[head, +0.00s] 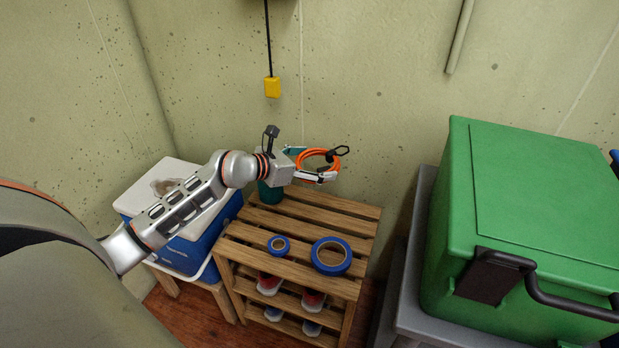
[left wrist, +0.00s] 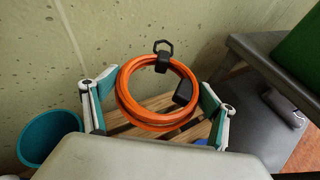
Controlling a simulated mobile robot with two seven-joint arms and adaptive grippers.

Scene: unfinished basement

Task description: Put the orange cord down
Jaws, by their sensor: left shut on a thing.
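The orange cord (head: 318,152) is coiled in a ring with a black hook and a black plug end. My left gripper (head: 312,165) is shut on it, near the far end of the slatted wooden rack (head: 335,207). In the left wrist view the orange cord (left wrist: 122,100) sits between the two fingers of my left gripper (left wrist: 155,108), with the black hook at its top. Behind it the rack's slats (left wrist: 150,103) show. I cannot tell how far the cord is above the slats. My right gripper is not in view.
Two blue tape rolls, a large one (head: 331,270) and a small one (head: 278,254), lie on the rack's near part. A teal cup (head: 270,193) stands at its far left; it also shows in the left wrist view (left wrist: 48,138). A blue cooler (head: 187,257) is left, a green box (head: 540,220) right.

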